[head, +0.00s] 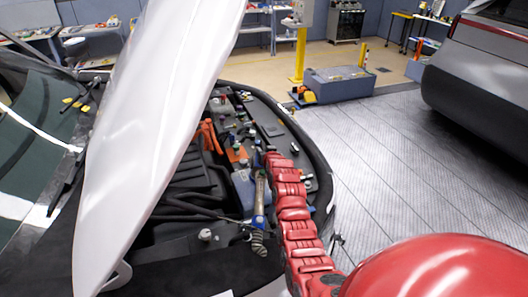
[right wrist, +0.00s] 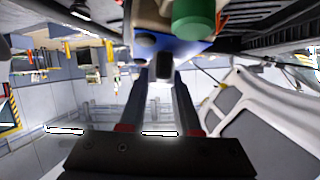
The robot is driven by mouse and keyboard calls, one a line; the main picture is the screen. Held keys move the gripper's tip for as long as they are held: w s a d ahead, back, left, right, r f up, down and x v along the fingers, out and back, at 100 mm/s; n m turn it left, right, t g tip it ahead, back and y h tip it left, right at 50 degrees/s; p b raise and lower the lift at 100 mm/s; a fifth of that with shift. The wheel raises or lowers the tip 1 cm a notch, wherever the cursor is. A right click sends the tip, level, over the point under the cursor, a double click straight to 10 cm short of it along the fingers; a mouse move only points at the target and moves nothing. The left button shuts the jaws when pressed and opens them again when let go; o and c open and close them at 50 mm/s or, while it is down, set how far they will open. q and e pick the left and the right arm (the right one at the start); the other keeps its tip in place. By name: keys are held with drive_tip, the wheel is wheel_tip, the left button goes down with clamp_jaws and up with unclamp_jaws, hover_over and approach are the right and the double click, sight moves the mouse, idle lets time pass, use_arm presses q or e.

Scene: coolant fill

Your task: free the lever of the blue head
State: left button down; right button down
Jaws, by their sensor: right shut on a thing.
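In the right wrist view the blue head (right wrist: 192,47) spans the top middle, just beyond my fingertips. A green cylinder (right wrist: 193,18) sits against it. A small dark piece (right wrist: 163,70), which looks like the lever, lies between the fingertips of my right gripper (right wrist: 161,78). The gripper is shut on this piece; its exact outline is too blurred to tell. In the head view my red right arm reaches into the engine bay and hides much of that gripper and its contact. My left gripper is not in view.
The raised white hood (head: 160,130) blocks the left side of the engine bay in the head view. Orange cables (head: 209,135) and a tool with a blue part (head: 258,222) lie close to my arm. Bare floor (head: 375,150) is free to the right.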

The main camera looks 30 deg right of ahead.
drive_tip(key=shift+a+m, duration=0.15)
drive_tip(key=shift+m, duration=0.15)
drive_tip(key=shift+f+m+g+h+b, duration=0.4)
drive_tip(key=shift+f+m+h+b, duration=0.15)
drive_tip(key=shift+b, duration=0.45)
drive_tip(key=shift+s+r+m+h+b, duration=0.1)
drive_tip(key=shift+r+m+h+b, duration=0.15)
drive_tip(key=shift+r+b, duration=0.1)
drive_tip(key=shift+d, duration=0.25)
drive_tip(key=c, duration=0.9)
unclamp_jaws()
drive_tip(key=shift+r, duration=0.1)
drive_tip(key=shift+o, duration=0.2)
